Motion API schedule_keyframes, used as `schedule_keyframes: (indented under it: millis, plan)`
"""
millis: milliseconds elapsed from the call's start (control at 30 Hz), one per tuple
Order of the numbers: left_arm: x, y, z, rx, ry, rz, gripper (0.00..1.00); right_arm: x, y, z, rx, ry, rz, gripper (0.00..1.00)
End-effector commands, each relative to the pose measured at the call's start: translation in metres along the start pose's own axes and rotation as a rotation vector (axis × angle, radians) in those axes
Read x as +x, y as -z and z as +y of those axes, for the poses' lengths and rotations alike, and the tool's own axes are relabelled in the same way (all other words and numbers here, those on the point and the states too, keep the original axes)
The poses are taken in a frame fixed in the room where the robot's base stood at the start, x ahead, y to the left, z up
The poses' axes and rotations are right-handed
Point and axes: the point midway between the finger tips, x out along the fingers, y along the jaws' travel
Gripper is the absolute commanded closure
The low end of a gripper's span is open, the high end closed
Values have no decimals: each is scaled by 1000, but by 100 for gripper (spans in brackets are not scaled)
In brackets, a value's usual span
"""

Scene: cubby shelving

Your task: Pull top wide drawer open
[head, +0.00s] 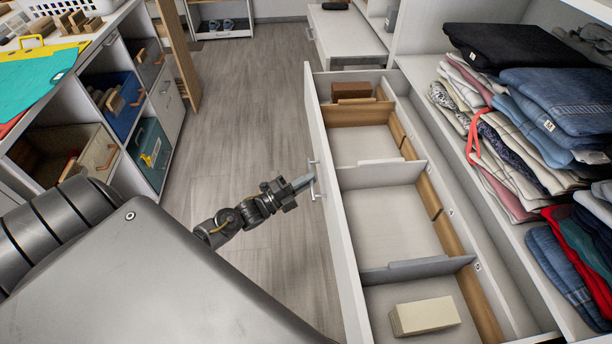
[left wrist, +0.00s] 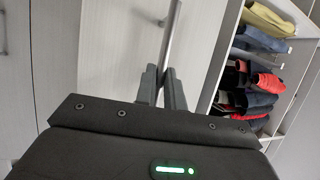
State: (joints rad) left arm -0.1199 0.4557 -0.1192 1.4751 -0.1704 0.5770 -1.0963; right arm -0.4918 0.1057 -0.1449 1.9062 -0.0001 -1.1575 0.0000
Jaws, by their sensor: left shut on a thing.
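The top wide drawer (head: 337,206) is pulled out from the white shelving, and its inside with dividers shows in the head view. A metal bar handle (head: 314,180) is on its front. My left gripper (head: 302,183) reaches the handle from the left. In the left wrist view the fingers (left wrist: 163,84) are shut around the handle bar (left wrist: 173,35). My right gripper is not in view.
The drawer holds a cream block (head: 424,316) at the near end and a brown box (head: 351,89) at the far end. Folded clothes (head: 520,110) fill the shelf at right. A cubby unit (head: 120,85) stands at left. The wooden floor (head: 235,110) between is clear.

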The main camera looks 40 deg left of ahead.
Motion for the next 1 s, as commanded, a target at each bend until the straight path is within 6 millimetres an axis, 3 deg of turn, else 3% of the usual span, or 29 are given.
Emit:
schedule_keyframes:
  millis: [400, 433, 600, 867, 1000]
  plan:
    - [-1, 1, 1, -3, -3, 4, 100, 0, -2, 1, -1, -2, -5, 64]
    - [-1, 1, 1, -3, -3, 4, 87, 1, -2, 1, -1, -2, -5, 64]
    - [-1, 0, 0, -2, -2, 3, 67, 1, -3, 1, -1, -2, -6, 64]
    - [-2, 0, 0, -1, -1, 2, 67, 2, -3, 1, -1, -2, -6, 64]
    - [-14, 0, 1, -1, -5, 2, 67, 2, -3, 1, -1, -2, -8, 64]
